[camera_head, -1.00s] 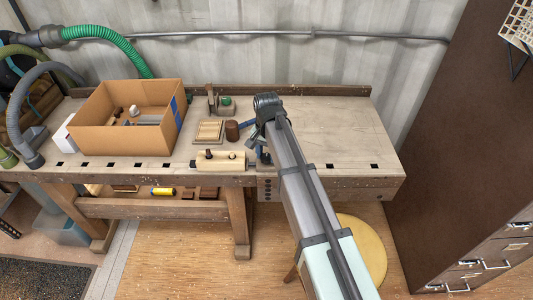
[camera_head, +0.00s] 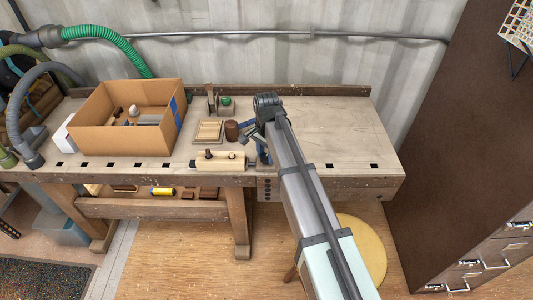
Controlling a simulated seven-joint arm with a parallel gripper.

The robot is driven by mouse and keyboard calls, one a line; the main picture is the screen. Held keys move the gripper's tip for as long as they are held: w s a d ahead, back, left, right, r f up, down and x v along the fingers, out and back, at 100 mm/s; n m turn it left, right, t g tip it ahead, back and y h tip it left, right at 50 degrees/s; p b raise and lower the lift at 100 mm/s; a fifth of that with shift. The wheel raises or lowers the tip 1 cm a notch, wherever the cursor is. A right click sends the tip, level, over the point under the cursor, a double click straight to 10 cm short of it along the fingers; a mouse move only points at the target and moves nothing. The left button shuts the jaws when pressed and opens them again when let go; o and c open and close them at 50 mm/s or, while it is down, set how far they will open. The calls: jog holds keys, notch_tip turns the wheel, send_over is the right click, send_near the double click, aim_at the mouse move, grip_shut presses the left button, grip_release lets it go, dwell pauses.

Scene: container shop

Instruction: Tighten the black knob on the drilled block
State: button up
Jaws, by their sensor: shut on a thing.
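My gripper (camera_head: 262,158) points down at the right end of the block, partly behind my own arm. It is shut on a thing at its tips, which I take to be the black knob. The knob itself is hidden or too small to make out, and so is its seating.
A cardboard box (camera_head: 103,138) holding small items stands on the bench at left. A wooden tray (camera_head: 208,132), a brown cylinder (camera_head: 232,131) and a green-topped item (camera_head: 226,101) sit behind the block. The bench's right side is clear. A brown cabinet (camera_head: 455,150) stands at right.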

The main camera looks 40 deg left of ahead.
aim_at(267, 156)
jog(key=o, duration=1.1)
jog(key=shift+c, duration=0.2)
jog(key=shift+r, duration=0.1)
notch_tip(267, 156, up, 14)
dwell(0.3)
